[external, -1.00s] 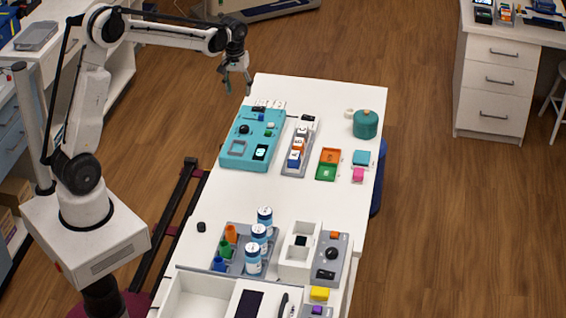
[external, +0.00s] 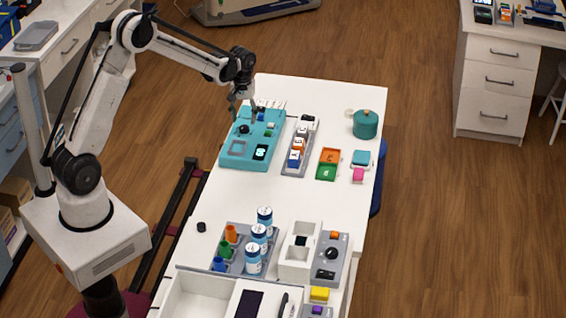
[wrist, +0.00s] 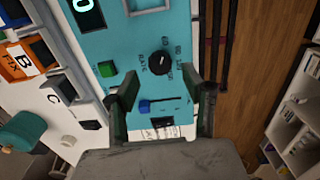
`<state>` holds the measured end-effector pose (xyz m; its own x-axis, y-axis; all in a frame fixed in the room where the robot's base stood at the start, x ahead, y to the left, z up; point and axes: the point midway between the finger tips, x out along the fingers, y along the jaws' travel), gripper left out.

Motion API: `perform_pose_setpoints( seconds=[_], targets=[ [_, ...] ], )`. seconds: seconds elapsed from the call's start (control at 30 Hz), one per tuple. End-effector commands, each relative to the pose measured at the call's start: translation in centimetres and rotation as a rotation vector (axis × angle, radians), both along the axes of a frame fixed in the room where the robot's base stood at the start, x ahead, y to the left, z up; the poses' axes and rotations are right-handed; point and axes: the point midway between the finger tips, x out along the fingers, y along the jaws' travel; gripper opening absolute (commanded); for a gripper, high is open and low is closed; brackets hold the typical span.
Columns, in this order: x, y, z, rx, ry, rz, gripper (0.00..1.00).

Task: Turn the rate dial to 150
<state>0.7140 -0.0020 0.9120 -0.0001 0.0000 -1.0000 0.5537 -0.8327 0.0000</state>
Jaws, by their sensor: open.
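The teal panel (external: 232,162) lies at the far left of the white table. Its black dial (external: 244,130) is also in the wrist view (wrist: 161,63), with small printed marks around it. My gripper (external: 243,113) is open and empty, pointing down over the panel's far part, close to the dial. In the wrist view its two fingers (wrist: 165,95) are spread wide, with the dial visible just beyond their tips; I see no contact. The display (external: 260,152) is lit; in the wrist view (wrist: 84,5) it is cut off, showing a 0-like digit.
A blue slider (wrist: 146,106) and a green button (wrist: 106,69) sit on the panel near the dial. A grey rack of labelled blocks (external: 296,150) stands to its right. Another black knob is on a grey box (external: 328,262) nearer. The table's middle is mostly clear.

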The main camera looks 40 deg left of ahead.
Motion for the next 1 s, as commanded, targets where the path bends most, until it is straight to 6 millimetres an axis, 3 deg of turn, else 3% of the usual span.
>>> perform_pose_setpoints(
  seconds=[0.1, 0.3, 0.67, 1.0],
  targets=[
    [0.0, 0.0, -1.9, 0.0, 0.0, 0.0, 0.44],
    [0.0, 0.0, -3.6, 0.0, 0.0, 0.0, 0.44],
    [0.0, 0.0, -4.0, 0.0, 0.0, 0.0, 0.44],
    [0.0, 0.0, -4.0, 0.0, 0.0, 0.0, 0.0]
  ],
)
